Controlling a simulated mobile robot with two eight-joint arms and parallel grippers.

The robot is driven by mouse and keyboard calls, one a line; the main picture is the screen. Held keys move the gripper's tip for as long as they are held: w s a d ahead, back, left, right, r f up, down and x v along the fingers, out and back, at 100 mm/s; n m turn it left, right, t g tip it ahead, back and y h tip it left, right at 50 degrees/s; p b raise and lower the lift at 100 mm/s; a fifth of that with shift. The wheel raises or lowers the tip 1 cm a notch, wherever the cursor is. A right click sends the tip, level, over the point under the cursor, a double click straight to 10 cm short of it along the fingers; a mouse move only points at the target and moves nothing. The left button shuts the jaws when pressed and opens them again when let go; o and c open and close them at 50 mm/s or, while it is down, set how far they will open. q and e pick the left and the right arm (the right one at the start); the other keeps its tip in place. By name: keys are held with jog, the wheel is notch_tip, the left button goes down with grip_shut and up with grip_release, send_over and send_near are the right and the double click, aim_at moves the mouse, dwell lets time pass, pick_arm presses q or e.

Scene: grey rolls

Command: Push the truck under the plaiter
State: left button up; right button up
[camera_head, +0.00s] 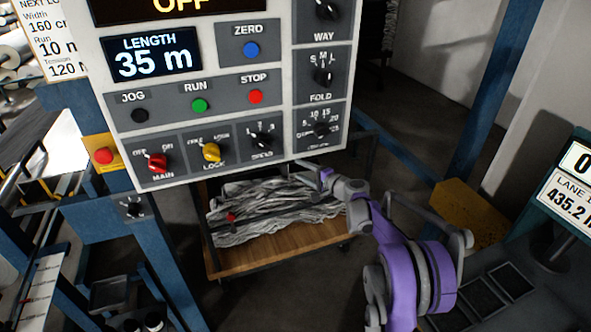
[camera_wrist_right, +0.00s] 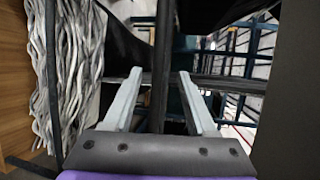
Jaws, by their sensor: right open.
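The truck (camera_head: 285,257) is a dark-framed cart with a wooden deck, below the control panel in the head view. Crumpled grey cloth (camera_head: 270,212) lies on its deck. In the right wrist view, the deck (camera_wrist_right: 14,85) and cloth (camera_wrist_right: 72,75) show at the left. My right gripper (camera_head: 316,176) is at the truck's upper right side, just under the panel. In its wrist view the fingers (camera_wrist_right: 160,103) are open, with a dark bar (camera_wrist_right: 161,60) between them; I cannot tell whether they touch it. The plaiter cannot be clearly made out. My left gripper is out of view.
A control panel (camera_head: 225,115) with knobs and buttons hangs close above the truck and hides its upper part. Blue posts (camera_head: 500,80) stand at both sides. A yellow block (camera_head: 468,212) and a lane display (camera_head: 568,190) are at the right. Some floor (camera_head: 400,120) behind is clear.

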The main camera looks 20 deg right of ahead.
jog(key=shift+s, duration=0.1)
dwell(0.3)
jog(key=s+a+r+n+g+h, duration=0.1)
jog(key=s+a+r+n+g, duration=0.2)
jog(key=s+a, duration=0.5)
jog(key=s+a+r+n+g, duration=0.1)
jog(key=s+a+n+g, duration=0.3)
jog(key=s, duration=0.9)
jog(key=s+f+n+g+h, duration=0.1)
jog(key=s+f+n+h, duration=0.2)
jog(key=s, duration=1)
jog(key=s+d+f+n+g+h+p, duration=0.1)
jog(key=s+f+n, duration=0.3)
jog(key=s, duration=1)
jog(key=shift+d+f+h, duration=0.3)
jog(key=shift+f+h, duration=0.3)
jog(key=shift+h, duration=0.3)
